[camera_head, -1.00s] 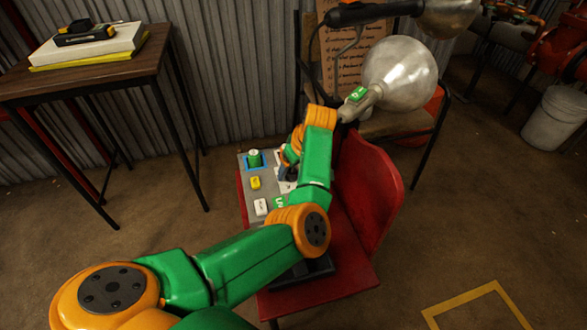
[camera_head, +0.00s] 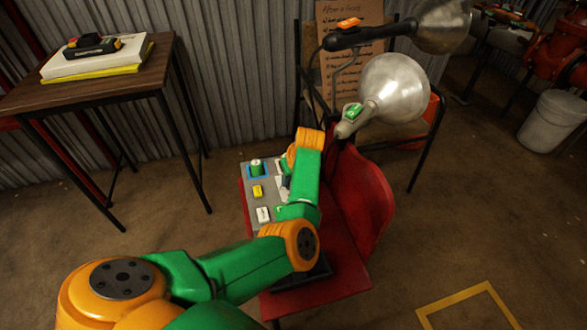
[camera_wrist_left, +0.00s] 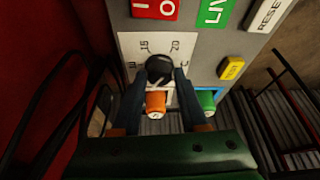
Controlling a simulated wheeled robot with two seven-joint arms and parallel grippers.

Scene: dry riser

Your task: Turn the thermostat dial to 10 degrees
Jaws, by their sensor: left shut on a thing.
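The thermostat dial (camera_wrist_left: 160,68) is a round black knob on a white scale plate (camera_wrist_left: 130,43) in the left wrist view. The marks 15 and 20 show on the scale; other marks are partly covered, and I cannot read the dial's pointer. My left gripper (camera_wrist_left: 160,77) has one dark finger on each side of the dial and is shut on it. In the head view the grey control panel (camera_head: 246,187) rests on a red chair, and my left arm hides the dial and fingertips. My right gripper is in neither view.
An orange knob (camera_wrist_left: 156,103) and a green knob (camera_wrist_left: 206,100) sit close to the fingers. A yellow button (camera_wrist_left: 231,68) is to the right. The red chair's backrest (camera_head: 362,195) rises beside my forearm, and a lamp (camera_head: 396,88) hangs above.

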